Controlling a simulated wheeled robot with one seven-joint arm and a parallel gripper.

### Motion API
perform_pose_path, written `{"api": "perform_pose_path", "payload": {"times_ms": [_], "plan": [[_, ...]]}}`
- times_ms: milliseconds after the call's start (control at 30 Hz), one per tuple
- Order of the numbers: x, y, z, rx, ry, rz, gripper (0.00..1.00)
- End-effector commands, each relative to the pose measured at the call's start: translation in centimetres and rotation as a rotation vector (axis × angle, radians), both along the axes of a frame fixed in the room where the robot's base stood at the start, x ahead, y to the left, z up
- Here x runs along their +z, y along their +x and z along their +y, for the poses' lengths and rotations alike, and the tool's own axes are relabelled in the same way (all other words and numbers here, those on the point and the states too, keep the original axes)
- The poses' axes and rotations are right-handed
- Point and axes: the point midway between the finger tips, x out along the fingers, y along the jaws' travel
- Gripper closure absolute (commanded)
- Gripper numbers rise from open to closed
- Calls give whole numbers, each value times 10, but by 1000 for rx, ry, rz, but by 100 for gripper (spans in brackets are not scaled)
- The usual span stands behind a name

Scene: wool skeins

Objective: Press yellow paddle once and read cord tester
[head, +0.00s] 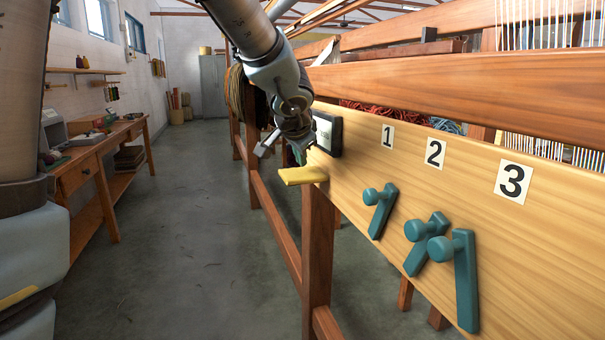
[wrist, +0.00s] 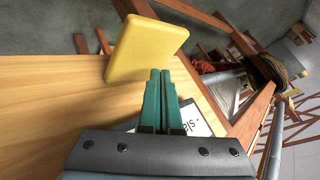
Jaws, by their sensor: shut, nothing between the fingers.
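The yellow paddle (head: 303,176) sticks out from the left end of the light wooden board in the head view. It fills the upper middle of the wrist view (wrist: 147,48). The cord tester (head: 327,133) is a dark-framed box with a pale display on the board, partly behind my gripper. In the wrist view its white display (wrist: 201,121) shows letters like "sla", with the rest hidden by my fingers. My gripper (wrist: 160,72) has its teal fingers shut and empty, tips close to the paddle's near edge. I cannot tell whether they touch it.
Three teal levers with knobs, such as the left one (head: 379,208), sit on the board under number cards 1 (head: 387,136), 2 (head: 435,153) and 3 (head: 513,181). The wooden loom frame (head: 450,73) stands behind. A workbench (head: 95,145) stands at left, with clear floor between.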

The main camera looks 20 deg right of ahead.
Motion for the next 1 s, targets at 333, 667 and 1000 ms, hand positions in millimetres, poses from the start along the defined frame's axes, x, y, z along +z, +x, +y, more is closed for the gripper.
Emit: {"api": "perform_pose_path", "payload": {"times_ms": [333,667,1000], "plan": [[-6,0,0,1,-1,0,100],[-8,0,0,0,0,0,100],[-10,0,0,0,0,0,100]]}}
